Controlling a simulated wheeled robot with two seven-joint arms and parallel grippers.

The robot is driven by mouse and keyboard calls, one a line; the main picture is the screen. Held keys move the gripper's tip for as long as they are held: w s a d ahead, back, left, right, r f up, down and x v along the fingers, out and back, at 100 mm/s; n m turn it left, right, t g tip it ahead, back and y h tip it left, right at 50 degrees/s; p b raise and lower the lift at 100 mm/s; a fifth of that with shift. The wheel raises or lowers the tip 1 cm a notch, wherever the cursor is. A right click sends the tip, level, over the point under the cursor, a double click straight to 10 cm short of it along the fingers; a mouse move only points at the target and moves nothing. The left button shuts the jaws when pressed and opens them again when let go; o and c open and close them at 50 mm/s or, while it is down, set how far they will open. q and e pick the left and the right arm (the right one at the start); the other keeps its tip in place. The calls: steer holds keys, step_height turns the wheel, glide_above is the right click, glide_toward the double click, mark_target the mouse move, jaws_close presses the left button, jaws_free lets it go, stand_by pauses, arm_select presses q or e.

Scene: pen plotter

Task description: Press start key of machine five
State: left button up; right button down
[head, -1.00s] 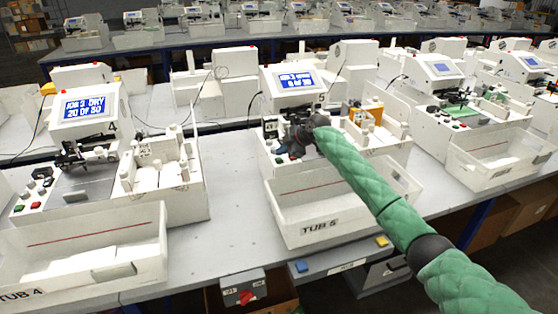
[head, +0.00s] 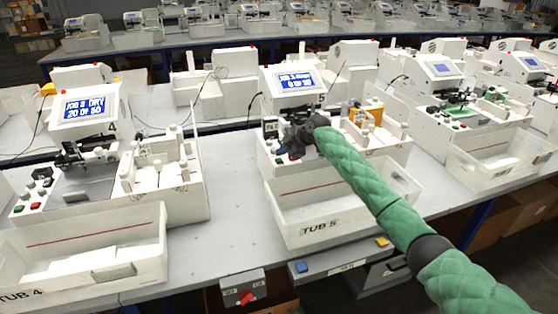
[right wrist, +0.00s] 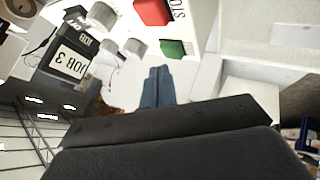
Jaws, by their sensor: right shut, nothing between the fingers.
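Machine five (head: 283,82) is a white plotter with a lit blue screen (head: 293,80), above the empty bin marked TUB 5 (head: 345,212). My right gripper (head: 283,154) is over its front left corner, with the wrist and green arm coming in from the right. In the right wrist view the gripper's blue-grey fingers (right wrist: 157,78) are shut together and empty. The green key (right wrist: 172,48) lies just beyond the fingertips, apart from them in the picture; whether they touch is unclear. The red key (right wrist: 152,12), beside STOP lettering, is farther off. My left gripper is not in view.
White knobs (right wrist: 102,15) and a JOB 3 plate (right wrist: 70,62) lie near the fingers. Machine four (head: 88,105) and TUB 4 (head: 90,245) stand to the left. Another plotter (head: 440,100) stands to the right. Bare grey table (head: 235,190) lies between machines four and five.

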stand_by(0.3)
stand_by(0.5)
steer(key=shift+f, duration=0.15)
steer(key=shift+f+b, duration=0.25)
steer(key=shift+b, duration=0.15)
steer(key=shift+f+b, duration=0.3)
steer(key=shift+f, duration=0.15)
stand_by(0.5)
steer(key=shift+r, duration=0.15)
stand_by(0.3)
steer(key=shift+r, duration=0.7)
